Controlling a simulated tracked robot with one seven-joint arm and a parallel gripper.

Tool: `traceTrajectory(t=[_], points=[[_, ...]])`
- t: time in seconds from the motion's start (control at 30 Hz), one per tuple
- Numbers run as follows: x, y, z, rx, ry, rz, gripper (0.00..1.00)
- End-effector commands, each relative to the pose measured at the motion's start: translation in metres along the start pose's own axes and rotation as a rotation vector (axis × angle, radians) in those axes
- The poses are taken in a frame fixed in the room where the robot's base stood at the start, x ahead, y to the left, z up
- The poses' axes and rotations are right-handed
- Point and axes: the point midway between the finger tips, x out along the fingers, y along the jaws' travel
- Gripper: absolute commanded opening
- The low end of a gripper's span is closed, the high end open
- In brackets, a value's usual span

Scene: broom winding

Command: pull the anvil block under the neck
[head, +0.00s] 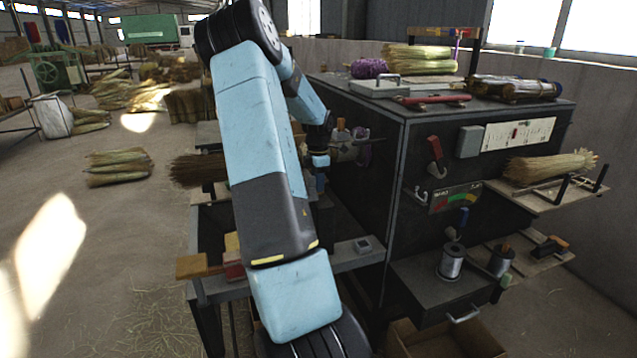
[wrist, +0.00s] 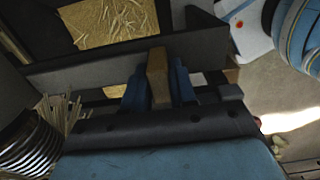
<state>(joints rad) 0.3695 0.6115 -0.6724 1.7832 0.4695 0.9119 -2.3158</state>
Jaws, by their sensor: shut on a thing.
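In the wrist view my gripper (wrist: 158,90) has its blue fingers closed on both sides of a tan block (wrist: 157,66), which I take to be the anvil block. The block's far end meets or overlaps a dark bar; I cannot tell if they touch. Straw (wrist: 62,108) shows at the left, beside a dark ribbed coil (wrist: 28,142); the neck itself is not clear. In the head view my gripper (head: 320,180) is low beside the machine, partly behind my arm, and the block cannot be made out. A brown straw bundle (head: 196,170) lies left of my arm.
The dark machine cabinet (head: 360,190) stands close to the right of my gripper. A purple twine roll (head: 364,148) sits at its side. Floor to the left is mostly open.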

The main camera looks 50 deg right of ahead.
Motion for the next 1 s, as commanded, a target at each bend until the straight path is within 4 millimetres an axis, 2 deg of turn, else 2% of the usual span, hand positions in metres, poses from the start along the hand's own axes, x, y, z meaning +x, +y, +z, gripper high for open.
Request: traceTrajectory(t=[0.3, 0.67, 0.7, 0.9, 1.0], points=[[0.0, -0.035, 0.001, 0.002, 0.002, -0.001, 0.0], [0.0, -0.039, 0.0, 0.0, -0.001, 0.0, 0.0], [0.0, -0.039, 0.0, 0.0, -0.001, 0.0, 0.28], [0.0, -0.039, 0.0, 0.0, 0.0, 0.0, 0.47], [0.0, -0.039, 0.0, 0.0, 0.0, 0.0, 0.47]])
